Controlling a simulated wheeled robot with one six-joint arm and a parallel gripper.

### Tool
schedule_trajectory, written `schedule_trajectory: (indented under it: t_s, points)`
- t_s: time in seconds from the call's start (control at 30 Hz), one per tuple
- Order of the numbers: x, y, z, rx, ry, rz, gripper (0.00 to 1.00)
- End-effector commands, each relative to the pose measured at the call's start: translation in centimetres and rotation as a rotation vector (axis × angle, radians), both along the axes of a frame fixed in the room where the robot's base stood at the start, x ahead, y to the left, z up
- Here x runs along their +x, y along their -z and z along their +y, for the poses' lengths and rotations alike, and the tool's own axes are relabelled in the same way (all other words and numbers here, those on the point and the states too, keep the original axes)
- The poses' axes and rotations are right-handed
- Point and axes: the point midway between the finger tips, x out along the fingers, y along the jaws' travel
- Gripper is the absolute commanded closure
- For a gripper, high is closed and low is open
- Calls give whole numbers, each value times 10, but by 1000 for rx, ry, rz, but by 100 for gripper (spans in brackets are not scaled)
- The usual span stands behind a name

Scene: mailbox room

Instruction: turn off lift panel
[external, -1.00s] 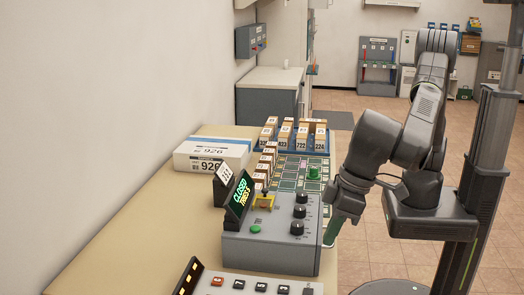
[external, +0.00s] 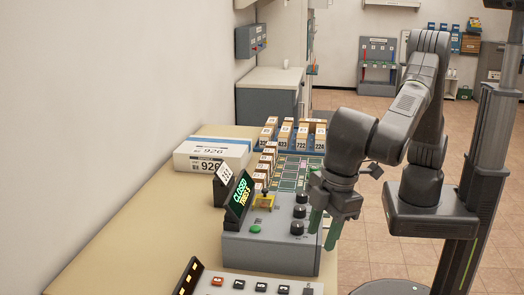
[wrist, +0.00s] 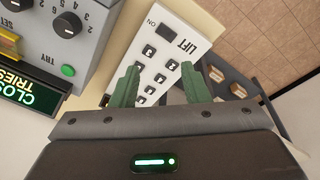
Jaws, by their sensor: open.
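The lift panel (wrist: 170,62) is a pale sloped board marked LIFT in the wrist view. It has several small black buttons and a dark square switch (wrist: 167,31) beside the word ON. In the external view the panel (external: 262,278) is at the bottom, partly cut off by the picture edge. My gripper (external: 325,228) is open and empty, its green fingers pointing down by the right side of the grey control box. In the wrist view my gripper (wrist: 160,70) has its fingers apart, with the panel between and beyond them.
The grey control box (external: 265,247) with black knobs, a green button and a CLOSED sign (external: 241,196) stands behind the panel. A white 926 box (external: 212,154) and numbered blocks (external: 303,138) are farther back.

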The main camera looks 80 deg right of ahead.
Motion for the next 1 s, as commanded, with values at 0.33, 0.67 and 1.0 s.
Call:
schedule_trajectory:
  t_s: [0.33, 0.67, 1.0]
  points:
    - [14, 0, -7, -79, -613, 111, 58]
    - [18, 2, -9, -86, -897, 154, 58]
    - [18, 52, -10, -89, -904, 157, 58]
